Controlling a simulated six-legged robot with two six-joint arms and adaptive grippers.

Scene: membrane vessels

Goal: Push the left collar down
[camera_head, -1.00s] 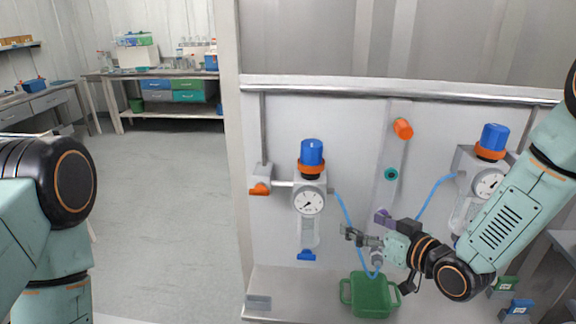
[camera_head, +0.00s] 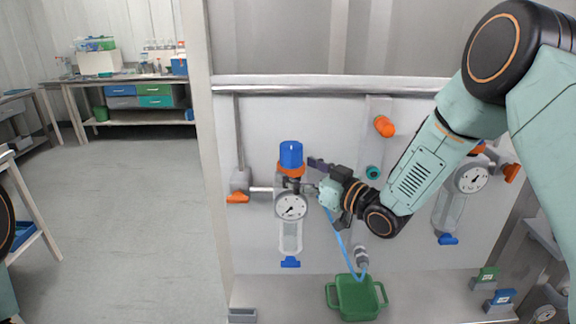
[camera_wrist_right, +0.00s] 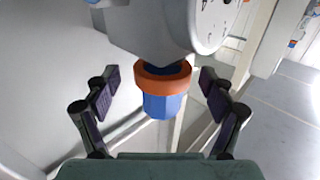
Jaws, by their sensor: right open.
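The left collar (camera_head: 291,170) is an orange ring around the lower part of a blue knob (camera_head: 290,153), on top of the left gauge unit (camera_head: 291,206). In the right wrist view the picture is turned over: the collar (camera_wrist_right: 147,77) has the blue knob (camera_wrist_right: 162,106) below it and the grey body (camera_wrist_right: 150,30) above, with a dark blue strip between collar and body. My right gripper (camera_head: 313,177) is open beside the unit. In the wrist view its fingers (camera_wrist_right: 160,78) stand on both sides of the collar, apart from it. My left gripper is out of view.
An orange valve handle (camera_head: 237,198) is left of the unit. A blue hose (camera_head: 337,233) runs down to a green container (camera_head: 357,298) on the ledge. A second gauge unit (camera_head: 455,208) is at right, partly behind my right arm. A horizontal rail (camera_head: 300,84) crosses above.

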